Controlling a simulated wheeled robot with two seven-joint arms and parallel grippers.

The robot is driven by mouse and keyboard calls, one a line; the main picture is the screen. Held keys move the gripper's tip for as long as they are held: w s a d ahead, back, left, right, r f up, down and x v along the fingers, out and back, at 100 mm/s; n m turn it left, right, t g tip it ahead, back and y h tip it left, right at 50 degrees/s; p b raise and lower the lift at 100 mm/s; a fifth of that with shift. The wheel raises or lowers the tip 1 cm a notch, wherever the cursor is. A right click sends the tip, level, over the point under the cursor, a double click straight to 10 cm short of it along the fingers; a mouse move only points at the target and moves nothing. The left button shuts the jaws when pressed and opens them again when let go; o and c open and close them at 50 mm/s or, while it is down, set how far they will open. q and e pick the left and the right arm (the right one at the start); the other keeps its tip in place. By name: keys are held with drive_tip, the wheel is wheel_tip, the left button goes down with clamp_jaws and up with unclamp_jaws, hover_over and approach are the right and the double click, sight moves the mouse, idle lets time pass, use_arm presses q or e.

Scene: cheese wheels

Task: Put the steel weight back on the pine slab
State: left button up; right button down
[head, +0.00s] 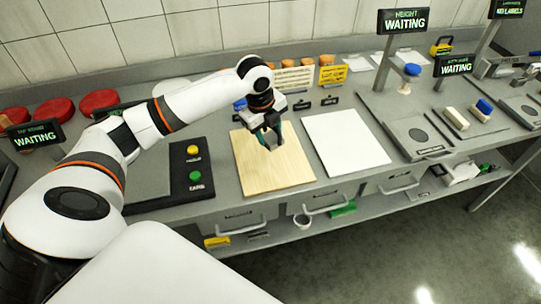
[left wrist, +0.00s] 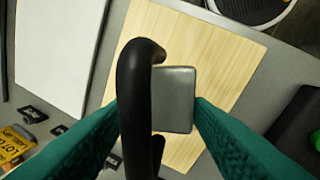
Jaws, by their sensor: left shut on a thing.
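The pine slab (head: 260,177) lies on the grey counter in the head view, and its pale grain fills the middle of the left wrist view (left wrist: 215,60). The steel weight, a grey block (left wrist: 174,98) with a thick black handle (left wrist: 137,85), is over the slab. My left gripper (head: 269,138) is above the slab in the head view. I cannot tell whether the weight's underside touches the slab. The gripper mostly hides the weight in the head view. My right gripper is not in view.
A white board (head: 345,145) lies right of the slab. A black panel with yellow and green buttons (head: 195,164) is to its left. Red cheese wheels (head: 54,111) stand at the back left. A scale plate (head: 415,135) is farther right. Drawers sit below the counter edge.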

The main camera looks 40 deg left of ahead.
sight(268, 137)
use_arm(q)
wheel_tip(268, 137, down, 4)
drive_tip(key=shift+f+p, duration=0.2)
drive_tip(key=shift+p, duration=0.1)
wheel_tip(268, 137, down, 3)
drive_tip(key=shift+r+p, duration=0.1)
drive_tip(key=shift+p, duration=0.25)
drive_tip(key=shift+f, duration=0.4)
drive_tip(key=o, duration=0.9)
drive_tip(key=shift+f, duration=0.15)
drive_tip(key=o, duration=0.4)
drive_tip(key=shift+o, duration=0.2)
drive_tip(key=r, duration=0.4)
drive_tip(key=s+r+b, duration=0.1)
drive_tip(key=r, duration=0.3)
drive_tip(key=s+r, duration=0.1)
drive_tip(key=r, duration=0.3)
drive_tip(key=shift+s+a, duration=0.15)
drive_tip(key=shift+a, duration=0.15)
